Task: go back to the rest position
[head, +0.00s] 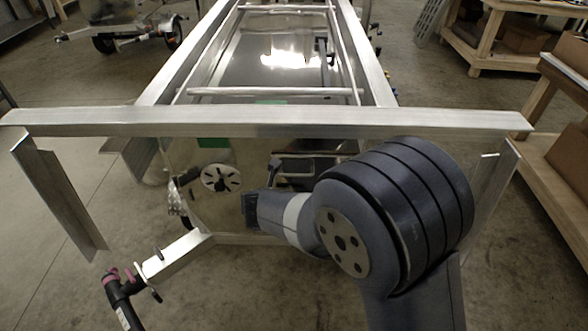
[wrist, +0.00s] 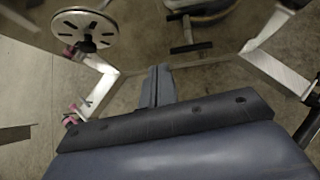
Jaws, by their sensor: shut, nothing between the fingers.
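My gripper (wrist: 159,72) shows in the wrist view as two dark fingers close together. It is shut and empty, pointing out over the concrete floor between pale metal frame bars. In the head view my arm reaches over the front of an aluminium trailer frame (head: 265,121), below its wide cross beam.
A slotted round plate (head: 222,178) is left of my arm and also shows in the wrist view (wrist: 83,28). A dark post with a pink clamp (head: 118,288) stands at lower left. A wooden bench (head: 560,85) is at right. Floor at left is open.

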